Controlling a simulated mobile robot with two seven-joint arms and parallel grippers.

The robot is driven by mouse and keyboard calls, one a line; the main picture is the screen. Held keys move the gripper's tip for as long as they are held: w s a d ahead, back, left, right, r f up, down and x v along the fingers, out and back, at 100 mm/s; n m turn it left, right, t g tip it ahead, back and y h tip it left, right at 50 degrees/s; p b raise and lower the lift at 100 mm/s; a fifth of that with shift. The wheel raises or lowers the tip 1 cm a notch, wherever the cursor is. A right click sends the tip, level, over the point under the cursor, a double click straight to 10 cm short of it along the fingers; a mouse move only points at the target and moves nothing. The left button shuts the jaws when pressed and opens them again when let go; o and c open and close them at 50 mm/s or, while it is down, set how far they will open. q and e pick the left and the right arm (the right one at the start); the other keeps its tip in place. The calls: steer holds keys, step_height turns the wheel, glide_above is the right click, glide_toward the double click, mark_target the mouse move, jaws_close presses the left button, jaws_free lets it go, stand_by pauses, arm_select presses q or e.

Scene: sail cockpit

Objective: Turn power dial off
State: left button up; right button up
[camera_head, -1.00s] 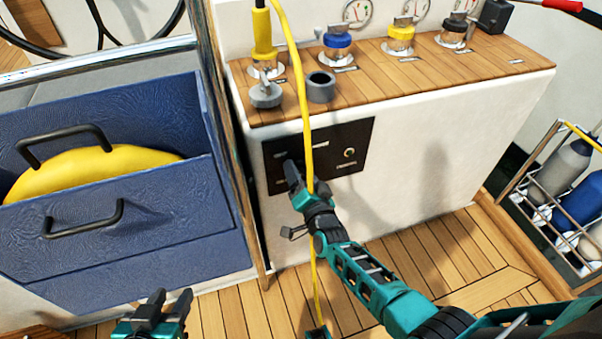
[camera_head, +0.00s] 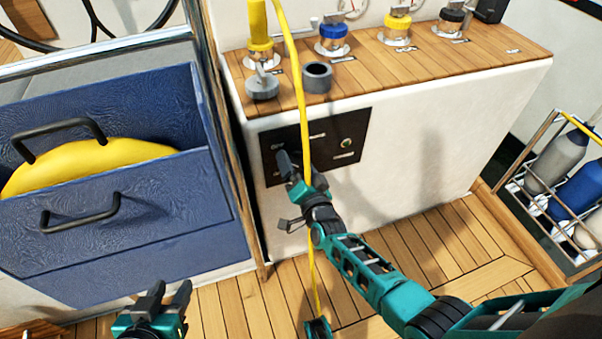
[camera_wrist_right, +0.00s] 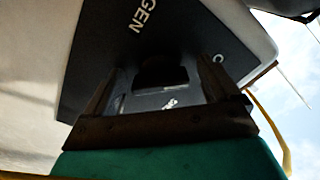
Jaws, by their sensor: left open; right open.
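The black control panel (camera_head: 322,146) is on the front of the white cabinet, below its wooden top. My right gripper (camera_head: 284,164) is at the panel's left part and hides what lies behind it there. In the right wrist view the panel (camera_wrist_right: 98,62) carries white lettering, with "GEN" readable. A dark dial-like knob (camera_wrist_right: 162,70) shows between the open fingers of my right gripper (camera_wrist_right: 160,88). Whether the fingers touch it, I cannot tell. My left gripper (camera_head: 168,296) is open and empty, low at the left, away from the panel.
A yellow hose (camera_head: 303,110) hangs in front of the panel, close to my right gripper. Blue drawers (camera_head: 115,215) with black handles stand at the left. A bottle rack (camera_head: 535,165) is at the right. Winch-like fittings and a grey ring (camera_head: 317,78) stand on the cabinet top.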

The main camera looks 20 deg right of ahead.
arm_select(q)
step_height(320, 180, up, 3)
steer(key=p, duration=0.3)
steer(key=shift+a+r, duration=0.1)
steer(key=shift+r, duration=0.05)
arm_select(e)
steer(key=s, duration=1.2)
steer(key=shift+s+d, duration=0.2)
steer(key=shift+s, duration=0.2)
steer(key=s+a+r+n+g+y, duration=0.1)
steer(key=s+r+n+g, duration=0.25)
steer(key=s+n, duration=0.2)
steer(key=s+r+n+g+y, duration=0.1)
steer(key=s+r+n+g, duration=0.1)
steer(key=s+n+g, duration=0.3)
arm_select(q)
steer(key=s+a+r+y+p, duration=0.1)
steer(key=a+r+p, duration=0.2)
steer(key=r+p, duration=0.5)
steer(key=p, duration=0.4)
steer(key=shift+s, duration=0.3)
arm_select(e)
step_height(320, 180, up, 8)
steer(key=s+d+t, duration=0.1)
steer(key=d, duration=0.1)
steer(key=shift+d+n+h, duration=0.3)
steer(key=shift+d+n, duration=0.05)
